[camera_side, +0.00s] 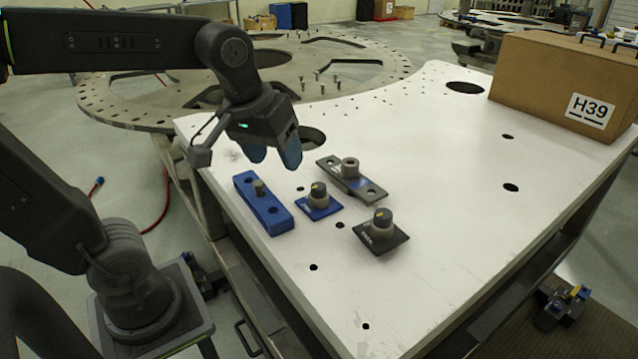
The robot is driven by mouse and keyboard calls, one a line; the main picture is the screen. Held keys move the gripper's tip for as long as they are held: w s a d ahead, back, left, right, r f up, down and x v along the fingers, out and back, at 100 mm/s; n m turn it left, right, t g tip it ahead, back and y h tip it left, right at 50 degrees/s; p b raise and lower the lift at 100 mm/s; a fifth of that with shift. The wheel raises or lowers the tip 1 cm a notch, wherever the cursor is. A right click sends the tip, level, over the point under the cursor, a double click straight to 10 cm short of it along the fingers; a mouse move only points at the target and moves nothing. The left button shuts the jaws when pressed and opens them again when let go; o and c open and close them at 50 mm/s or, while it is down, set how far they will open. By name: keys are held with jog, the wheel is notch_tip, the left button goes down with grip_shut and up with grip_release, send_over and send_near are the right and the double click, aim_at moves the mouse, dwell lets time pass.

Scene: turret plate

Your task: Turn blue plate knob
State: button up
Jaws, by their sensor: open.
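The blue plate (309,209) lies flat on the white table, a small square plate with writing on it. Its knob (318,194) stands upright on it, grey with a dark top and a yellow mark. My gripper (275,160) has blue fingertips pointing down. It is open, with nothing seen between the fingers. It hangs above the table, up and to the left of the blue plate in the picture, apart from the knob.
A blue block (264,207) with a peg stands left of the blue plate. A grey bar plate (352,182) lies behind it, and a black plate with a knob (381,232) is to the right. A cardboard box (545,80) sits at the back right. The table's right side is mostly clear, with holes.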

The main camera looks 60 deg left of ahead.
aim_at(319, 186)
jog(key=w+a+n+g, duration=0.2)
jog(key=w+a+n, duration=0.1)
jog(key=w+n, duration=0.25)
jog(key=w+a+n+g, duration=0.2)
jog(key=w+a+n, duration=0.1)
jog(key=w+n, duration=0.3)
jog(key=shift+m, duration=0.35)
jog(key=f, duration=0.9)
jog(key=w+f, duration=0.1)
jog(key=f, duration=0.4)
jog(key=shift+d+f, duration=0.15)
jog(key=shift+d, duration=0.05)
jog(key=c, duration=0.9)
